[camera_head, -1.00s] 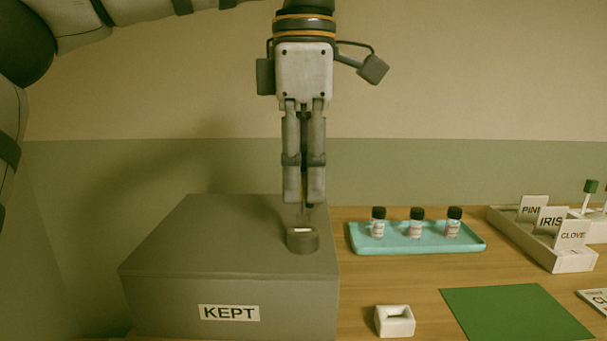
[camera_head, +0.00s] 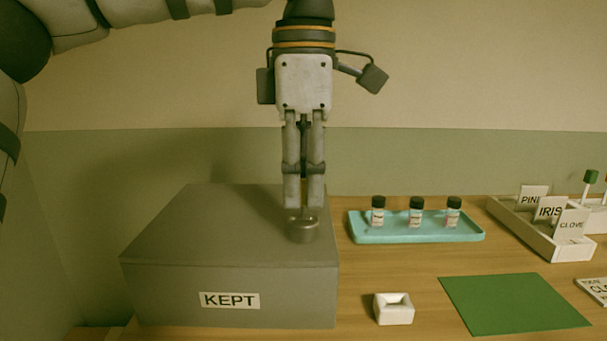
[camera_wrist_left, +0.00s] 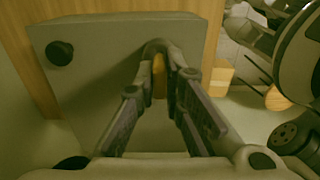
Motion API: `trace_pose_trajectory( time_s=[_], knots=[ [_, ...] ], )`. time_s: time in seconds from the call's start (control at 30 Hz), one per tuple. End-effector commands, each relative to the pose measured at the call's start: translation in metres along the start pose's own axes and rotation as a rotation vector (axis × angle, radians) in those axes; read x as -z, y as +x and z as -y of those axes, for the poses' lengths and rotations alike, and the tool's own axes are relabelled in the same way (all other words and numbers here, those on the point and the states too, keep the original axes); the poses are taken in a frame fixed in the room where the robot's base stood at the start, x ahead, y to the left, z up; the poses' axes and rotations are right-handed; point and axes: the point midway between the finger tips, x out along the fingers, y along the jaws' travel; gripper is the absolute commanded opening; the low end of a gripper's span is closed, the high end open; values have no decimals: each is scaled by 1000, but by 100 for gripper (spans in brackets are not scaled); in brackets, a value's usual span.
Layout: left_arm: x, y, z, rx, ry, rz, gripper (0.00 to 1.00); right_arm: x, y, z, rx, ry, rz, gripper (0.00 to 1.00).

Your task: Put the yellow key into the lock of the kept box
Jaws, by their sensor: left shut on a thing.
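The kept box (camera_head: 200,235) is a grey box at the left of the table with a KEPT label (camera_head: 229,300) on its front. Its lock (camera_head: 303,232) is a short grey cylinder on top near the right edge. My left gripper (camera_head: 304,203) points straight down over the lock, fingers shut, tips just above it. A yellow patch (camera_wrist_left: 159,76) shows between the fingers in the left wrist view, apparently the yellow key. The key's lower end and the lock's slot are largely hidden, so I cannot tell how far it is in. My right gripper is not in view.
A teal tray (camera_head: 360,236) with three small bottles stands right of the box. A white block with a slot (camera_head: 394,314) and a green mat (camera_head: 515,304) lie in front. A white rack with name cards (camera_head: 572,254) stands far right.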

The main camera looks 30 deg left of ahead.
Motion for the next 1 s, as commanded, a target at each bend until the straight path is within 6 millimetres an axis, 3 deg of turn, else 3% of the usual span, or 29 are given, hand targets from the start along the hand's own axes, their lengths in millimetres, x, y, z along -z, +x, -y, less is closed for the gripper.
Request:
trace_pose_trajectory(
  time_s=[0.27,0.3,0.4,0.7,0.83,1.0],
  knots=[
    [0,7,0,0,0,0,0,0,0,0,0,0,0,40],
    [0,8,0,0,-1,0,12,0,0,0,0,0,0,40],
    [0,7,0,-1,-1,0,33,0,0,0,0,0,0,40],
    [0,5,0,-1,0,1,33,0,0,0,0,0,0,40],
    [-1,-15,0,-4,-2,2,33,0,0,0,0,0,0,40],
    [-1,-64,0,-4,-2,4,33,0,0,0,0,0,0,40]
  ],
)
